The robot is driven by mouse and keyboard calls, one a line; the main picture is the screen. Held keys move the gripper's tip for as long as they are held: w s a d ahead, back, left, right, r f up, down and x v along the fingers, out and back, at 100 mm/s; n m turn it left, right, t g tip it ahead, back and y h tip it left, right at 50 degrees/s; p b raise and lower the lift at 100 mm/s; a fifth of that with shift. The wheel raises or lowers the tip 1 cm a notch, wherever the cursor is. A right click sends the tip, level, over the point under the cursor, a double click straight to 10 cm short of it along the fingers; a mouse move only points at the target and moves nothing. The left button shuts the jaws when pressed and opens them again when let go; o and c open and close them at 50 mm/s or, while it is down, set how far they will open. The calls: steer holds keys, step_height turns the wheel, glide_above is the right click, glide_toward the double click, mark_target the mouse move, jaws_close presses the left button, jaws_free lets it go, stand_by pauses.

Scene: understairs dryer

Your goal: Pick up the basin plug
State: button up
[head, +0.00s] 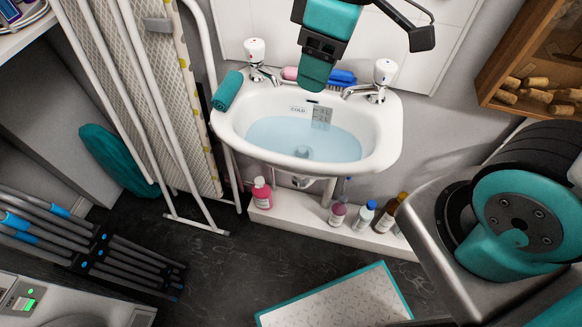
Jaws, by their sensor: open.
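The white basin (385,145) stands against the wall and holds pale blue water. A small grey round shape (303,152) shows under the water at the bottom, where the drain sits. It looks like the basin plug, but the water blurs it and I cannot tell plug from drain. My gripper (313,80) hangs from the top of the picture over the back of the basin, between the two taps. It is open, with no object seen in it, and is apart from the plug. The gap between its fingers is not clear from this angle.
Taps (258,62) (378,80) flank the basin's back rim. A teal cloth (228,91) lies over its left rim. A blue brush (341,77) lies behind my gripper. Several bottles (364,214) stand on the ledge below. A folded ironing board (155,95) stands left.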

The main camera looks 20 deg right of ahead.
steer(key=w+d+f+n+h+b, duration=0.1)
steer(key=w+f+n+b, duration=0.15)
steer(key=w+f, duration=0.4)
steer(key=w+d+f+n+h+b, duration=0.1)
steer(key=w+d+f+n+b, duration=0.2)
steer(key=f, duration=0.6)
steer(key=m+b, duration=0.2)
steer(key=b, duration=0.1)
glide_above(302, 147)
steer(key=shift+n, duration=0.25)
steer(key=f, duration=1.1)
steer(key=shift+s+f, duration=0.1)
steer(key=shift+s, duration=0.15)
step_height(302, 147, down, 6)
steer(key=shift+w+r+b, duration=0.15)
steer(key=shift+b, duration=0.5)
jaws_close()
